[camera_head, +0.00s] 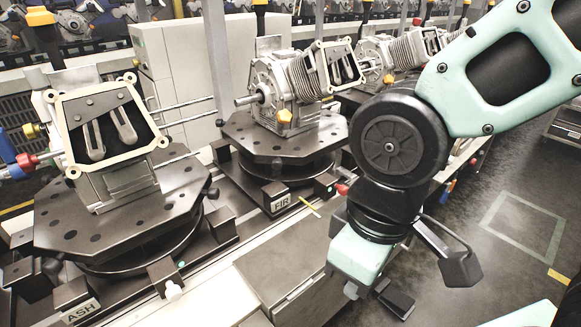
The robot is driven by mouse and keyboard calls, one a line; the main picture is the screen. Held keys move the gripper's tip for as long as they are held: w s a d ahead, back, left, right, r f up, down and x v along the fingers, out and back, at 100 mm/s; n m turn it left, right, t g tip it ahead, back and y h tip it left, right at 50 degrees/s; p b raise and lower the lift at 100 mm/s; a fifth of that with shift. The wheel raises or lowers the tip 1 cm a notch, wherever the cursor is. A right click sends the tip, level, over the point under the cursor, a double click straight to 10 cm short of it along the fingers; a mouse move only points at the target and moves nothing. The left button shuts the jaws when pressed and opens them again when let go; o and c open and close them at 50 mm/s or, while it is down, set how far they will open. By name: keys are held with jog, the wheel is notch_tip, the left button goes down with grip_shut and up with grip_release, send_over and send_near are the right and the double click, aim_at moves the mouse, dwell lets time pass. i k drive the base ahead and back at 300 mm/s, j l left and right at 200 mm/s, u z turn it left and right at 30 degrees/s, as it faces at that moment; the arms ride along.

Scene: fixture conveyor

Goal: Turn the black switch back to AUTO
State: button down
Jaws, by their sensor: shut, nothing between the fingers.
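My gripper (394,298) hangs from my mint and black arm at the lower right, in front of the grey cabinet beside the fixtures. It is shut with nothing held, and its fingertips show only as a small dark block. I cannot make out a black switch or an AUTO marking anywhere in this view. The fixture labelled ASH (55,228) stands at the left and the one labelled FIR (240,143) stands at the centre. My arm hides part of the area right of FIR.
A metal engine part (292,88) sits on FIR, and a framed casting (105,130) sits on ASH. The grey cabinet top (285,262) lies between the fixtures and my gripper. A tall pale cabinet (185,65) stands behind. Open floor (515,260) lies at the right.

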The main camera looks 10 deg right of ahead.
aim_at(481, 154)
jog(key=l+z, duration=0.35)
jog(key=i+l+z, duration=0.2)
jog(key=l+z, duration=0.2)
jog(key=i+l+z, duration=0.2)
jog(key=l+z, duration=0.15)
jog(key=l, duration=0.1)
